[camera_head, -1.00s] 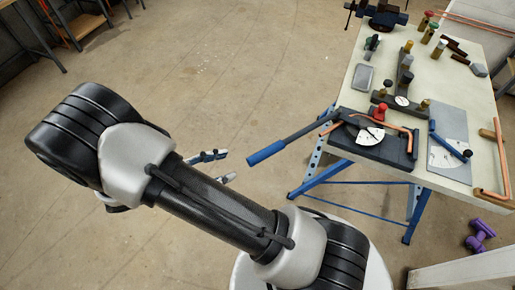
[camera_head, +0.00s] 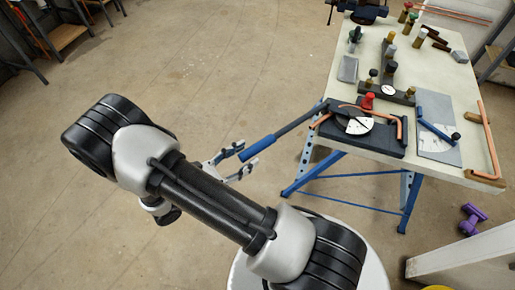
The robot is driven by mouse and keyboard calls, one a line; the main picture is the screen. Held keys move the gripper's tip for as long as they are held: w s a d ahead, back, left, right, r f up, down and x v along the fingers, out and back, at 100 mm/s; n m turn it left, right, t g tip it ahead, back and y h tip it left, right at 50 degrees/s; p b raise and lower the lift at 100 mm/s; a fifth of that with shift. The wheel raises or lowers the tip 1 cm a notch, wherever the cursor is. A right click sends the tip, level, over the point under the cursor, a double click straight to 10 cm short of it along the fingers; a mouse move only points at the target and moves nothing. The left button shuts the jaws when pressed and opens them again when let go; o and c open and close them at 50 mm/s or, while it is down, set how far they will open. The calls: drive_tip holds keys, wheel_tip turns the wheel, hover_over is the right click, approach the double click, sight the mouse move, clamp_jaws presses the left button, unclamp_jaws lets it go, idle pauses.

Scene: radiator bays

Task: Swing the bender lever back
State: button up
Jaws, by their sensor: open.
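The bender lever (camera_head: 286,130) is a dark bar with a blue grip (camera_head: 257,148) that sticks out past the left edge of the workbench. It runs from the bender (camera_head: 362,128), a black base with a white dial, a red knob and a copper pipe. My gripper (camera_head: 242,159) is open beside the end of the blue grip. One finger shows on each side of the grip's tip in the picture. I cannot tell whether they touch it or differ in height.
The workbench (camera_head: 430,72) carries fittings, a vise (camera_head: 362,12), a bent copper pipe (camera_head: 489,140) and a plate with a smaller blue lever (camera_head: 434,130). Blue trestle legs (camera_head: 312,180) stand under it. Purple dumbbells (camera_head: 471,219) lie on the floor at right.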

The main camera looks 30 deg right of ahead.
sight(257, 148)
drive_tip(key=d, duration=0.5)
drive_tip(key=shift+w+d+b, duration=0.2)
drive_tip(key=shift+d+b, duration=0.05)
drive_tip(key=shift+b, duration=0.15)
drive_tip(key=shift+c, duration=0.4)
clamp_jaws()
